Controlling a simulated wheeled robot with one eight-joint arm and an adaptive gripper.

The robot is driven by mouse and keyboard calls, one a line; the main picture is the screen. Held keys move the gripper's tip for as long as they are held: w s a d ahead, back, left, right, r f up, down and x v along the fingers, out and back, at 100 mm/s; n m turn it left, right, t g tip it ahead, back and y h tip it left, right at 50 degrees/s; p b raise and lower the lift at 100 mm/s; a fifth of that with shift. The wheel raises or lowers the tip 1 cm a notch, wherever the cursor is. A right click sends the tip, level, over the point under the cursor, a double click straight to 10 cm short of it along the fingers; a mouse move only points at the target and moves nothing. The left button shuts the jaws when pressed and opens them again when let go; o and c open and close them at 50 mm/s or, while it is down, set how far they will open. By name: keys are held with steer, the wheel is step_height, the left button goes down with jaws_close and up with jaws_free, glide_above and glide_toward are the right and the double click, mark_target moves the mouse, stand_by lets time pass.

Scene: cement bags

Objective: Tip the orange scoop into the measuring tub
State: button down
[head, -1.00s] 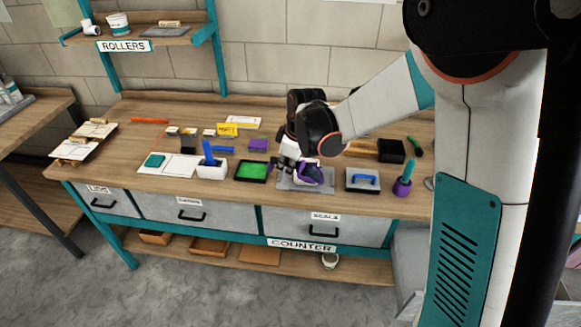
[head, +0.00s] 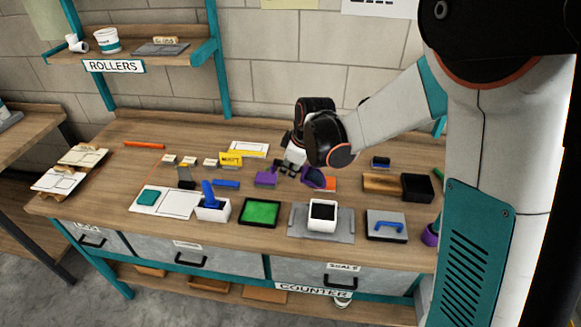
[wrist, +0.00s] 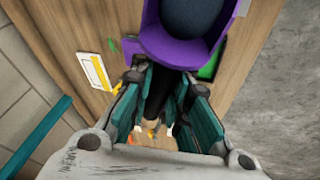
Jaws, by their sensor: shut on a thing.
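My gripper (head: 290,168) is shut on the dark handle (wrist: 156,95) of a purple scoop (head: 313,178), held over the counter behind the scale. In the wrist view, the purple scoop (wrist: 178,50) lies beyond my fingers. Its bowl looks dark inside; I cannot tell whether that is a load. The scoop in my gripper looks purple, not orange. A white, square-looking tub (head: 323,228) with a dark inside stands on a grey plate (head: 345,237), in front of the scoop and apart from it. An orange flat thing (head: 330,184) shows just right of the scoop.
A green tray (head: 260,213) and a white holder with a blue tool (head: 212,209) stand left of the tub. A grey pad with a blue handle (head: 386,226) and a black box (head: 417,187) are at right.

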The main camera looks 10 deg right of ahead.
steer(key=shift+s+d+f+y+b, duration=0.2)
steer(key=shift+d+y+b, duration=0.2)
steer(key=shift+y+b, duration=0.35)
steer(key=shift+s+d+r+t+y+b, duration=0.1)
steer(key=shift+s+d+t+y+b, duration=0.1)
steer(key=shift+t+y+b, duration=0.35)
steer(key=shift+r+t, duration=0.15)
steer(key=shift+t, duration=0.1)
steer(key=shift+s, duration=0.1)
steer(key=shift+f+b, duration=0.85)
steer(key=shift+b, duration=0.1)
